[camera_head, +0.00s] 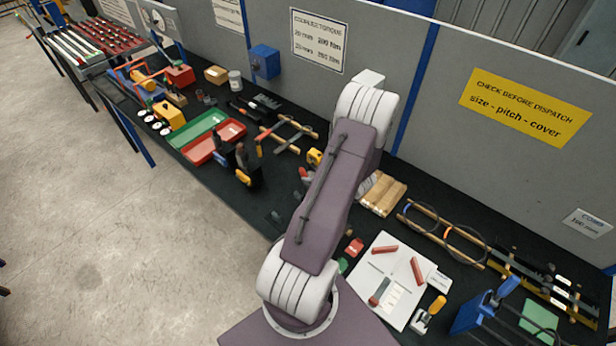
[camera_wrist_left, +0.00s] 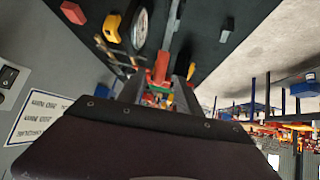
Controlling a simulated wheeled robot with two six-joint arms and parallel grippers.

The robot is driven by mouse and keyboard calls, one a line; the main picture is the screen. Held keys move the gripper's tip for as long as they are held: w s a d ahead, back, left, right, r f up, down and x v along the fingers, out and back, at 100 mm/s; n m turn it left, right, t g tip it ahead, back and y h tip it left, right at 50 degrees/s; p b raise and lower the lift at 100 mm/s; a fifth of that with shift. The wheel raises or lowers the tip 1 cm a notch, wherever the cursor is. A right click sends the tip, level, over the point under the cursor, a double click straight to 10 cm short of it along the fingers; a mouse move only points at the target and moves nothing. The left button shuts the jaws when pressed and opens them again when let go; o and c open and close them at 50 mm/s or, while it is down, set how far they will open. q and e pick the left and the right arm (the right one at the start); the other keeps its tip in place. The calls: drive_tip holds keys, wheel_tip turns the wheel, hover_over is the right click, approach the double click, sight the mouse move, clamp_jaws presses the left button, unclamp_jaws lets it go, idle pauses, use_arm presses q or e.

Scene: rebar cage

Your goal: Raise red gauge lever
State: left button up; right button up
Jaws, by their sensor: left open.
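My left arm crosses the middle of the head view and hides part of the bench; its gripper is not clearly visible there. In the left wrist view my left gripper (camera_wrist_left: 160,86) is open, with a dark finger on each side. A red upright piece (camera_wrist_left: 161,66), perhaps the gauge lever, shows between the fingers; I cannot tell whether they touch it. In the head view a small red and grey piece (camera_head: 304,175) shows just left of the arm; I cannot tell if it is the same part. My right gripper is not in view.
Green (camera_head: 196,128) and red (camera_head: 214,144) trays and dark tools with coloured handles (camera_head: 243,165) stand left of the arm. Wooden pieces (camera_head: 382,194), a white sheet (camera_head: 392,272) and a blue rack (camera_head: 482,316) are to its right. A grey panel wall (camera_head: 430,110) borders the bench.

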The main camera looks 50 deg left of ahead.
use_arm(q)
drive_tip(key=v, duration=0.4)
drive_tip(key=shift+s+d+r, duration=0.1)
drive_tip(key=shift+d, duration=0.05)
